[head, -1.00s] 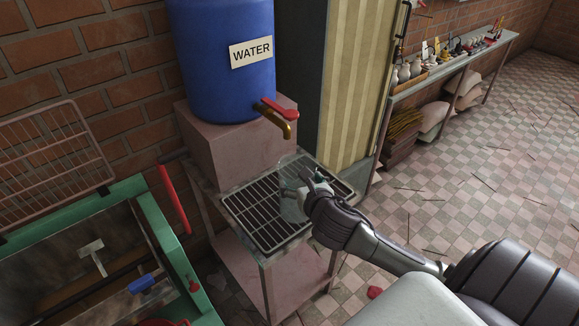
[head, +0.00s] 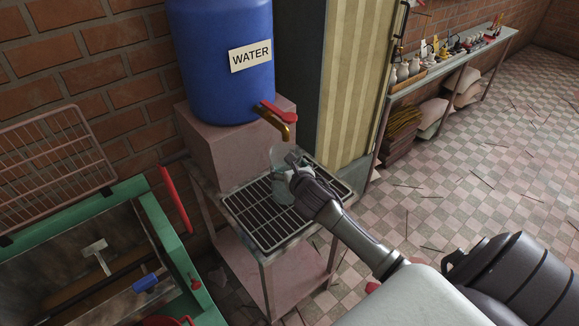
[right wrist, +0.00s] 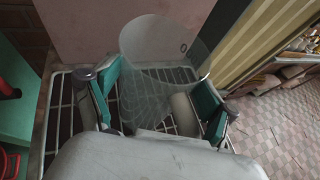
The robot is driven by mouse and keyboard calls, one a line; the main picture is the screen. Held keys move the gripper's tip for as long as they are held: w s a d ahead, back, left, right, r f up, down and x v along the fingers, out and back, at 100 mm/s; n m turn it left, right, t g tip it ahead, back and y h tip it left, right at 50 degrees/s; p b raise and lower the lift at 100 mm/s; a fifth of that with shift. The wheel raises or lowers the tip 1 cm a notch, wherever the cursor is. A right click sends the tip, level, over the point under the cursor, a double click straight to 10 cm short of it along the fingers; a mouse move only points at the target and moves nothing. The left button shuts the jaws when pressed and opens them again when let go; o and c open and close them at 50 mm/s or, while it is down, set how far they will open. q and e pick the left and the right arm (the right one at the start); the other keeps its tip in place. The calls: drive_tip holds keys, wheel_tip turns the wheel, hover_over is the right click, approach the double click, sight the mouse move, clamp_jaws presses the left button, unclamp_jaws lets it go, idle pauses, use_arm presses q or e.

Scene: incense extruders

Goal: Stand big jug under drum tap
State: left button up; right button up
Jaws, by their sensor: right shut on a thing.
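The big jug (head: 280,186) is clear and see-through, and looks upright. It also shows in the right wrist view (right wrist: 150,45), where its open top faces away from my palm. My right gripper (head: 291,172) is shut on it, with a green-padded finger on each side in the right wrist view (right wrist: 157,92). The blue water drum (head: 222,75) has a brass tap (head: 278,121) with a red handle. The jug is over the drip grid (head: 250,224), its top close below the spout. I cannot tell whether its base touches the grid. My left gripper is not in view.
The drum stands on a pink block (head: 222,150) at the back of the metal stand. A green-framed trough (head: 110,205) is on the left. A striped panel (head: 350,90) stands behind on the right. A long bench (head: 450,70) runs farther back.

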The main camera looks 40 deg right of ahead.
drive_tip(key=shift+f, duration=0.1)
drive_tip(key=o, duration=1.4)
drive_tip(key=b+v, duration=0.1)
drive_tip(key=v, duration=1.1)
drive_tip(key=shift+r, duration=0.25)
drive_tip(key=shift+f, duration=0.1)
